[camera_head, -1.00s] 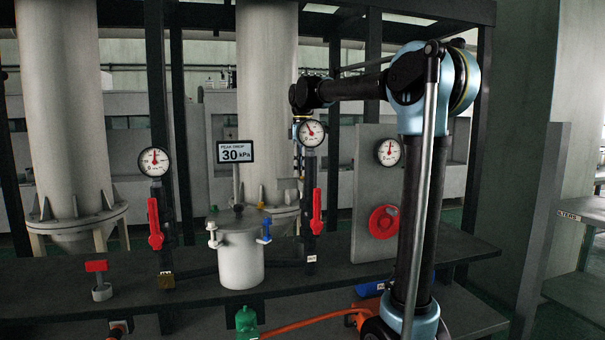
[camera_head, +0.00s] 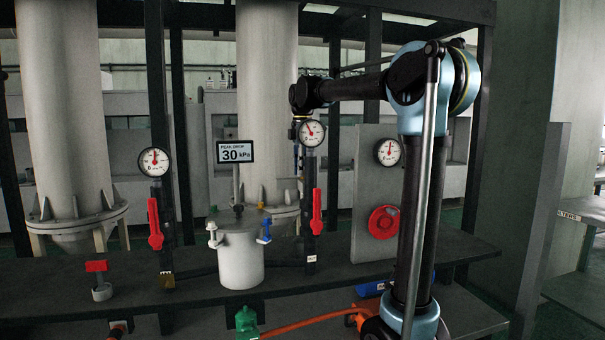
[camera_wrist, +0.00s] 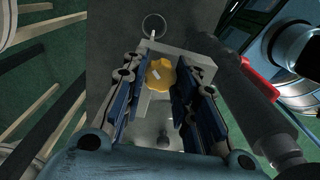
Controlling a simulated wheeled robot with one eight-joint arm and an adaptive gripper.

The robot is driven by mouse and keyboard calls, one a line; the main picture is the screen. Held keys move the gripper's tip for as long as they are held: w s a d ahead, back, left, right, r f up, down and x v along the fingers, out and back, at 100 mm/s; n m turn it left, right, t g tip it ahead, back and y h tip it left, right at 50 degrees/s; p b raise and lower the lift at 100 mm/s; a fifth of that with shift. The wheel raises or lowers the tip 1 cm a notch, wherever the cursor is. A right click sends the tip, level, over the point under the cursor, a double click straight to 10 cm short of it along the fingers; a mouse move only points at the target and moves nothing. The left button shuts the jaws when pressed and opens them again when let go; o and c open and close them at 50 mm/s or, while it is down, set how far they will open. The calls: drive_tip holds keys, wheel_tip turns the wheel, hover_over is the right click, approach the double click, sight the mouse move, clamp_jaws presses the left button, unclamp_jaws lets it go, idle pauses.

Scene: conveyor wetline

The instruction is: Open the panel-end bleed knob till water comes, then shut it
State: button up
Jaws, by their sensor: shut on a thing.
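In the wrist view a yellow scalloped knob (camera_wrist: 160,73) with a small white mark sits on a pale grey block (camera_wrist: 198,67). My gripper (camera_wrist: 163,78) is shut on the knob, with one blue-padded finger on each side. In the head view my wrist hangs down behind the middle gauge (camera_head: 311,133). The post under that gauge hides the fingers and the knob there. I see no water in either view.
A pale canister (camera_head: 240,260) stands left of the middle post, whose red lever (camera_head: 316,212) hangs down. A display (camera_head: 236,152) reads 30 kPa. A grey panel (camera_head: 372,225) carries a gauge and a red round knob (camera_head: 383,222).

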drive_tip(key=shift+w+n, duration=0.1)
drive_tip(key=shift+n, duration=0.4)
drive_tip(key=shift+n, duration=1.7)
drive_tip(key=o, duration=0.7)
drive_tip(key=shift+n, duration=0.4)
drive_tip(key=shift+r, duration=0.1)
drive_tip(key=shift+r, duration=2.9)
